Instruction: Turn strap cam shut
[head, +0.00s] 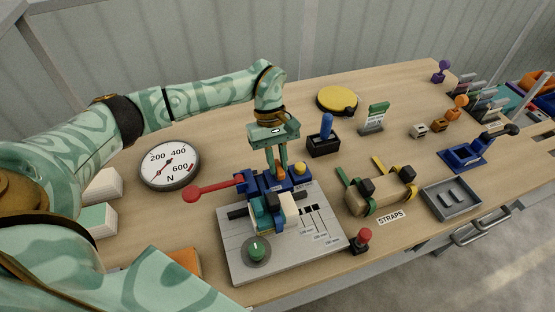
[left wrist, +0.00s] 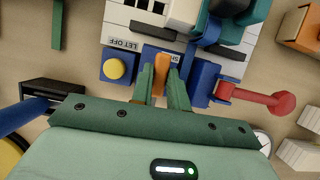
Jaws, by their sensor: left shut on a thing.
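The beige bundle (head: 378,196) lies behind the STRAPS label (head: 390,217) in the head view, with green (head: 345,178) and yellow (head: 379,165) straps and dark cam blocks (head: 367,186) on it. Whether the cams are open or shut I cannot tell. My left gripper (head: 275,176) is left of the bundle, apart from it, pointing down at the blue part of the grey-plate fixture (head: 230,245). In the left wrist view its fingers (left wrist: 161,88) are shut on an upright orange piece (left wrist: 161,70), between a yellow button (left wrist: 115,68) and a red lever. My right gripper is out of view.
The red-knobbed lever (head: 205,191) sticks out left of the fixture. A round gauge (head: 170,165) stands behind it. A blue-handled switch box (head: 324,142) and yellow disc (head: 338,100) stand behind the bundle. A grey tray (head: 451,199) is to its right.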

